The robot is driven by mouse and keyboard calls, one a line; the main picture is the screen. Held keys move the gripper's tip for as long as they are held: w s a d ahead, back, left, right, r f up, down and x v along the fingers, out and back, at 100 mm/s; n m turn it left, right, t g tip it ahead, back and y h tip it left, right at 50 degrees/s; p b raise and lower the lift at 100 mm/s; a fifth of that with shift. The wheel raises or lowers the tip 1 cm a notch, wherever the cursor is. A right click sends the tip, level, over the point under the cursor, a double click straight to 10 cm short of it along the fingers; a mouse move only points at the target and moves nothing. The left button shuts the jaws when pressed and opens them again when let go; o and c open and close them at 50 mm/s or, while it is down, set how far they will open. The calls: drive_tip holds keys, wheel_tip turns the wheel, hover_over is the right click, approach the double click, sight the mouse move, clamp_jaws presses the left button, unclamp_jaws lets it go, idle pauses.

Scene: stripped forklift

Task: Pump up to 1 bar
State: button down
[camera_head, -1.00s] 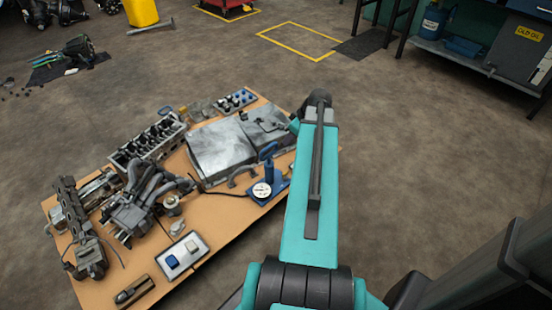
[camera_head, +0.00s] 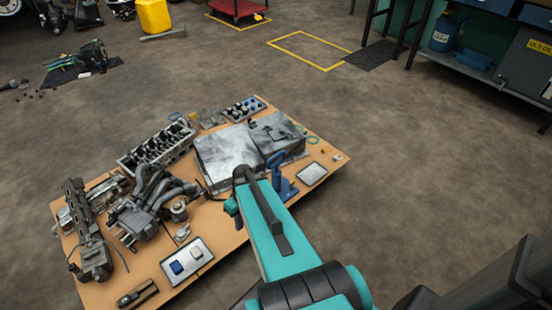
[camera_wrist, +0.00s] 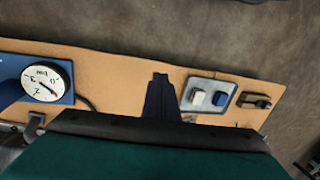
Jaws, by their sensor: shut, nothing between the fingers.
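The blue hand pump (camera_head: 284,183) stands on the orange-brown board, with its blue handle upright, right of my arm in the head view. My arm hides its gauge there. In the wrist view the round white gauge (camera_wrist: 47,82) sits on the blue pump base (camera_wrist: 12,90) at the left. Its markings are upside down, and the reading is too small to tell for sure. My gripper (camera_wrist: 161,80) is shut and empty, above the board between the pump and a tray with a blue and a white button. The gripper tips are not clear in the head view.
The board (camera_head: 215,222) is crowded with engine parts, a grey metal block (camera_head: 228,150) and the two-button tray (camera_head: 205,262). Open floor surrounds the board.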

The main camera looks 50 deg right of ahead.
drive_tip(key=s+a+f+g+h, duration=0.1)
drive_tip(key=s+a+f+g, duration=0.1)
drive_tip(key=s+a+f, duration=0.4)
drive_tip(key=s+a+f+g+h, duration=0.1)
drive_tip(key=s+a+f, duration=0.4)
drive_tip(key=s+a, duration=0.5)
drive_tip(key=shift+s+a+f+g+h, duration=0.35)
drive_tip(key=shift+a+f+g+h, duration=0.05)
drive_tip(key=shift+a+g, duration=0.3)
drive_tip(key=shift+a, duration=0.1)
